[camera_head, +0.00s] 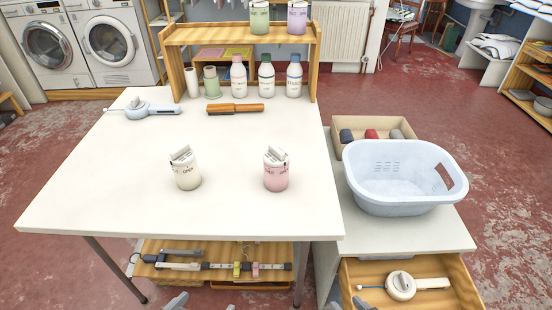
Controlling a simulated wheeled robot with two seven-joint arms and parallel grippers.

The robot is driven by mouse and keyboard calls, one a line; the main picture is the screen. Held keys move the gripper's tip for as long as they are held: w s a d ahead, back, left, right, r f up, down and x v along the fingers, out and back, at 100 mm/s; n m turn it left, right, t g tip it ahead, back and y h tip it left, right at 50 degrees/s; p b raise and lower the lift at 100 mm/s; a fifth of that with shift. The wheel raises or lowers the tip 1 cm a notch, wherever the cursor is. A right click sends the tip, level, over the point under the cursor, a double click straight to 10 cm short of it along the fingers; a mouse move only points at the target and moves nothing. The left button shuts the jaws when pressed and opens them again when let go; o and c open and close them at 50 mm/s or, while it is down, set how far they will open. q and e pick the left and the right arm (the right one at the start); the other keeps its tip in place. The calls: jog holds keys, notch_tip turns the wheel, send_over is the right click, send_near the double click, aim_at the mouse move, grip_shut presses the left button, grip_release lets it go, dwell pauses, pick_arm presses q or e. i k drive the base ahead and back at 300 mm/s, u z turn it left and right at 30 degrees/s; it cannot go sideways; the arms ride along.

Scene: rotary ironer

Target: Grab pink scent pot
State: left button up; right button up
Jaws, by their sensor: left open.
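The pink scent pot (276,178), with a white top, stands upright on the front part of the white table (110,200), right of centre. A similar cream pot (187,177) marked OPEN stands to its left. My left gripper (202,305) shows only as grey fingertips at the bottom edge, spread apart and empty, in front of the table and well short of both pots. My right gripper (347,304) also shows only its fingertips at the bottom edge, apart, near the open drawer, with nothing visible between them.
A wooden shelf (240,33) at the back holds green and purple pots on top, with several bottles below. A brush (235,108) and a pale blue device (140,109) lie at the back. A blue basket (400,178) stands on the right-hand cabinet. The table around the pots is clear.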

aim_at(276, 179)
jog(key=z, duration=0.4)
jog(key=k, duration=0.4)
jog(key=u, duration=1.6)
jog(key=i, duration=0.55)
jog(key=z, duration=0.75)
